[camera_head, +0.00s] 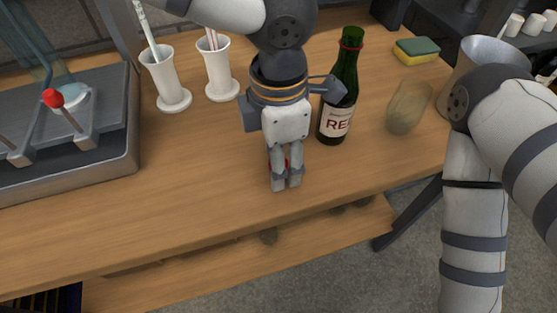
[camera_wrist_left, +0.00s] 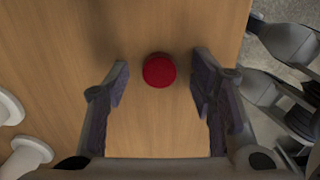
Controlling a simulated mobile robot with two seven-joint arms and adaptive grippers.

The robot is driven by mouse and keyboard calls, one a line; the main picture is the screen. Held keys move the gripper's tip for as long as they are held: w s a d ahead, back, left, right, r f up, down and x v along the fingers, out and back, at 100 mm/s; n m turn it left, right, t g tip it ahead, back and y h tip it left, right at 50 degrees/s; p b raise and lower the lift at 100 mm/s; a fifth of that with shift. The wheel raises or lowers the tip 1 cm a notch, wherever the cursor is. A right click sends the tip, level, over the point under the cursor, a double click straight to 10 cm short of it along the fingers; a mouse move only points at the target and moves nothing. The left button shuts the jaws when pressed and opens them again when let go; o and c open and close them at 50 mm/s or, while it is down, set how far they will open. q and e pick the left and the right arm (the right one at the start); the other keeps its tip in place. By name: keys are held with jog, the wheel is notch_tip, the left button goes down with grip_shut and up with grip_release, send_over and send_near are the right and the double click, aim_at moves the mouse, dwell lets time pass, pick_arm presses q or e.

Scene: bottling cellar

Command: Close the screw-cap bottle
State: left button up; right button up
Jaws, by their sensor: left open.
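The green glass bottle (camera_head: 345,85) stands upright on the wooden bench, with a pale label reading "RED" and a dark red band at its neck. I cannot tell whether its mouth is bare. A round red cap (camera_wrist_left: 159,70) lies on the bench in the left wrist view, slightly beyond the gap between the fingers. In the head view it is mostly hidden behind my left gripper (camera_head: 286,184), with a bit of red showing. My left gripper points down, open and empty, left of the bottle; its fingers also show in the left wrist view (camera_wrist_left: 158,85). My right gripper is not seen.
Two white cups (camera_head: 166,82) (camera_head: 219,70) with thin sticks stand at the back. A grey tray-like machine (camera_head: 122,125) with a red-knobbed lever is at left. A sponge (camera_head: 416,50), a beige rounded object (camera_head: 408,106) and a metal bucket (camera_head: 470,62) are at right. The front bench is clear.

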pick_arm(q)
jog(key=c, duration=0.8)
jog(key=shift+r, duration=0.4)
jog(key=r, duration=0.4)
jog(key=shift+s+d+p, duration=0.15)
jog(key=shift+s+p, duration=0.25)
jog(key=s+d+r, duration=0.1)
jog(key=s+r, duration=0.1)
jog(key=s, duration=0.2)
jog(key=s+d+r+p, duration=0.1)
jog(key=s+d+r, duration=0.1)
jog(key=s+r, duration=0.1)
jog(key=s+d+r+p, duration=0.1)
jog(key=s+r, duration=0.2)
jog(key=s, duration=0.2)
jog(key=shift+s+d+r, duration=0.1)
jog(key=shift+s+d, duration=0.1)
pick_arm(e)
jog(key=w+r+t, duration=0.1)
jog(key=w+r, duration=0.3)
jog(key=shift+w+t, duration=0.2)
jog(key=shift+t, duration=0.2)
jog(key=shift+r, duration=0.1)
